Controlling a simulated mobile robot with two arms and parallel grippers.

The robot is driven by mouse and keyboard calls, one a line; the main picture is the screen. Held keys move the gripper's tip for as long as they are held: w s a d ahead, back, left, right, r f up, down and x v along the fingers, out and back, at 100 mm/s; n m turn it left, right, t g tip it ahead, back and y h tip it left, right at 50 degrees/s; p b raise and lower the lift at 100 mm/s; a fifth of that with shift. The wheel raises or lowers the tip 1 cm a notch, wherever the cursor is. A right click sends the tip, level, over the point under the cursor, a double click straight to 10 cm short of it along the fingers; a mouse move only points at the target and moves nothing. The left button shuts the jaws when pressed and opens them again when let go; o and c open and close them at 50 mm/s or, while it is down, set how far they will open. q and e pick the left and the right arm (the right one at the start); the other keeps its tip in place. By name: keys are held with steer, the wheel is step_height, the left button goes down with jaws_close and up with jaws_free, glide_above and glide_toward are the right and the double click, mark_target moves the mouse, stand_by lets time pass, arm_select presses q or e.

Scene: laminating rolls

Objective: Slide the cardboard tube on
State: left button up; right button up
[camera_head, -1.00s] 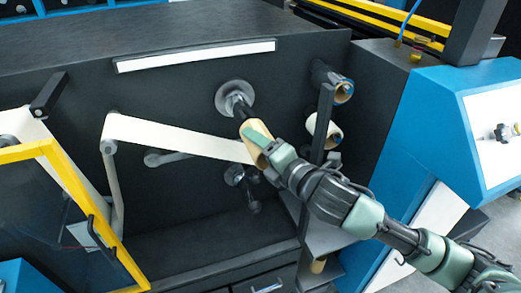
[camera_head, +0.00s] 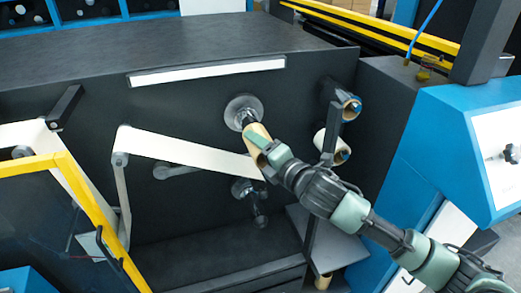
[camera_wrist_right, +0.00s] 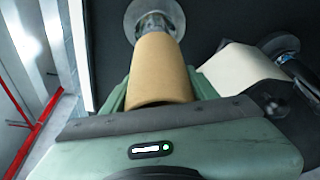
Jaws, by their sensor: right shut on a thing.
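The tan cardboard tube (camera_head: 257,131) is in my right gripper (camera_head: 266,149), whose green fingers are shut on its sides near the close end. The tube also fills the middle of the right wrist view (camera_wrist_right: 160,68). It lines up with the upper metal shaft (camera_head: 244,117), which has a round flange on the dark machine panel. In the right wrist view a short length of shaft (camera_wrist_right: 153,22) shows between flange and tube. The tube's far end covers the rest of the shaft; how deep the shaft sits inside is hidden. My left gripper is not in view.
A cream web strip (camera_head: 185,148) runs from a left roller towards the tube area. A lower shaft (camera_head: 247,191) sticks out below. Two rolls (camera_head: 346,104) with a dark upright bar (camera_head: 329,150) stand right. A yellow-framed door (camera_head: 85,215) is at left.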

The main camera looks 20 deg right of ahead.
steer(key=shift+w+a+p, duration=0.1)
steer(key=shift+w+p, duration=0.45)
steer(key=shift+w, duration=2.6)
steer(key=shift+r, duration=0.25)
steer(key=shift+r, duration=0.15)
steer(key=o, duration=1.5)
steer(key=shift+c, duration=0.2)
